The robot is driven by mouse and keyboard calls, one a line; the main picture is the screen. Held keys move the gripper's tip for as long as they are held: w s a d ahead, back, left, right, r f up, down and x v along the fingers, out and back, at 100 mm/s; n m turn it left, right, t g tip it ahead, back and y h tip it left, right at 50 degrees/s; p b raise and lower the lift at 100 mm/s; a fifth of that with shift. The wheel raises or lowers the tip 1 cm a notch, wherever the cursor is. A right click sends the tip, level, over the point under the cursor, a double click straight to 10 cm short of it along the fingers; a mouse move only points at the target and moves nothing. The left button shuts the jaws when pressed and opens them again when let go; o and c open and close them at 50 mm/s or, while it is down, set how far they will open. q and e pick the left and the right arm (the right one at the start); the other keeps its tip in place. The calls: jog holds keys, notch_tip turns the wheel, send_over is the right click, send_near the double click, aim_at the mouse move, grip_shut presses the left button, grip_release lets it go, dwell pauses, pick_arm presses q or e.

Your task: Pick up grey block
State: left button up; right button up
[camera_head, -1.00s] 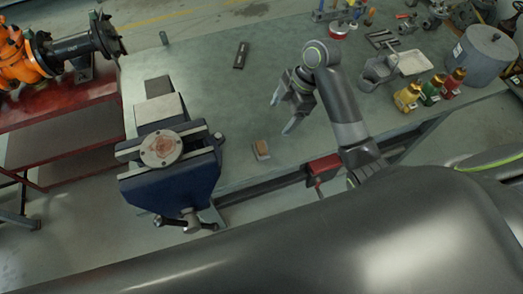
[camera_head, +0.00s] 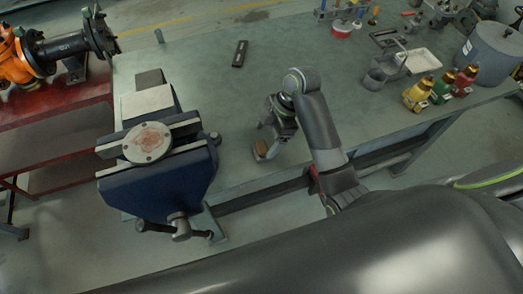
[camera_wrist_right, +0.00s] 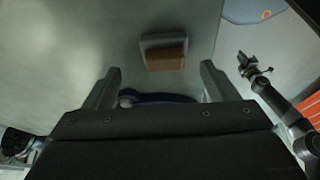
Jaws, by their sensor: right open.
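The grey block (camera_wrist_right: 163,42) lies on the green-grey table with a brown piece (camera_wrist_right: 166,60) against its side. In the wrist view both are ahead of my right gripper (camera_wrist_right: 160,80), centred between its two fingertips. The jaws are open and nothing is between them.
A blue vise (camera_head: 160,185) holding a round flange (camera_head: 148,143) stands left of the block. A dark flat bar (camera_head: 240,54) lies farther back. The middle of the table is clear.

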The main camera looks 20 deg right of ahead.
aim_at(262, 147)
jog(key=x, duration=0.4)
jog(key=shift+s+a+f, duration=0.1)
jog(key=shift+s+a, duration=0.05)
jog(key=shift+s, duration=0.2)
jog(key=shift+c, duration=0.4)
jog(key=c, duration=1)
notch_tip(262, 147, up, 6)
jog(key=shift+r+p, duration=0.1)
jog(key=shift+p, duration=0.55)
notch_tip(262, 147, up, 3)
jog(key=p, duration=0.3)
jog(key=shift+r+p, duration=0.45)
jog(key=shift+p, duration=0.25)
